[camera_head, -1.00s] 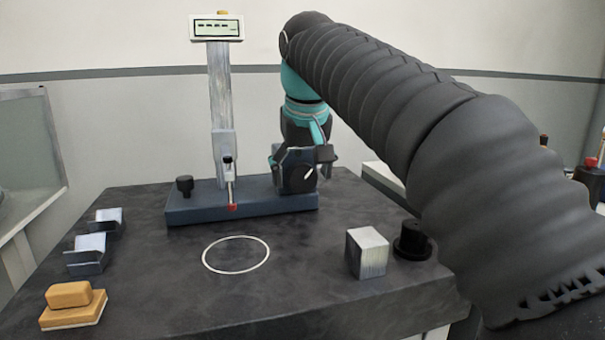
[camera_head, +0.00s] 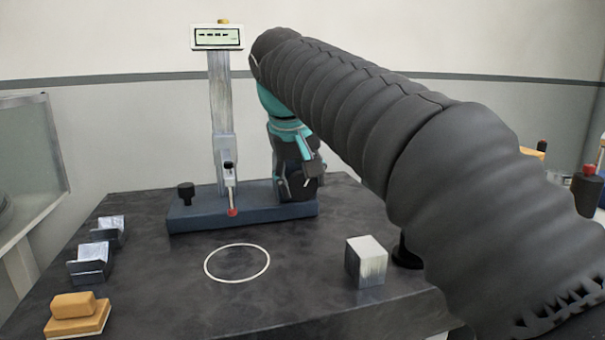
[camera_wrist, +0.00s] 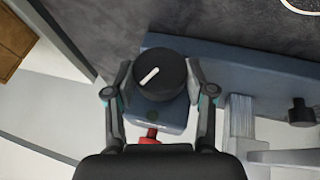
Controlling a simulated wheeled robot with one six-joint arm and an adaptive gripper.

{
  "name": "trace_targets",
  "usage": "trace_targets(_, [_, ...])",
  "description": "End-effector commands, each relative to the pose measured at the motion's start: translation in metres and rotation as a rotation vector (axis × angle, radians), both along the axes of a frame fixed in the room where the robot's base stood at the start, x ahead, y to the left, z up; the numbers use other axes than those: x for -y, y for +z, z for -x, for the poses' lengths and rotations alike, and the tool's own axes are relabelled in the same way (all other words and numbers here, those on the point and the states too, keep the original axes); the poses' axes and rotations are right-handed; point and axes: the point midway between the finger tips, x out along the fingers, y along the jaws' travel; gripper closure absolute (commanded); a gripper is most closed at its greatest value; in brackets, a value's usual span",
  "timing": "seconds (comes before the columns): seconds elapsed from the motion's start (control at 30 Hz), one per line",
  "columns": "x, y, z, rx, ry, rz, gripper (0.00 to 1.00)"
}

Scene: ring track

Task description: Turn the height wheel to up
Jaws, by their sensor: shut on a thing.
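The height wheel (camera_wrist: 160,72) is a round black knob with a slanted white line, at one end of the gauge's blue-grey base (camera_wrist: 235,75). It also shows in the head view (camera_head: 308,188), partly covered by my gripper (camera_head: 298,178). In the wrist view, my gripper (camera_wrist: 159,80) has one finger on each side of the wheel and is shut on it. The gauge's column (camera_head: 221,105) stands upright and carries a display (camera_head: 217,37) with dashes. A red-tipped probe (camera_head: 231,197) hangs in front of it.
A metal block (camera_head: 366,263) and a black round part (camera_head: 405,252) are at the table's right. Two metal V-shaped blocks (camera_head: 88,266) and an orange-tan block (camera_head: 77,312) are at the left. A white ring (camera_head: 237,263) marks clear tabletop. A small black knob (camera_head: 186,192) rises from the base.

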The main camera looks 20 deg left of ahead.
Motion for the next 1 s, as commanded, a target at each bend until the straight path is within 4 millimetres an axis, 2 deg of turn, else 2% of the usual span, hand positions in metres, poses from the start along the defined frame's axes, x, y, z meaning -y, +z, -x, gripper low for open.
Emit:
trace_targets(0.5, [-0.0064,-0.003,0.0031,0.206,0.004,0.334,0.8])
trace_targets(0.83, [-0.0065,-0.0039,0.0033,0.27,0.0,0.438,0.8])
trace_targets(1.0, [-0.006,-0.0043,0.0031,0.28,-0.001,0.458,0.76])
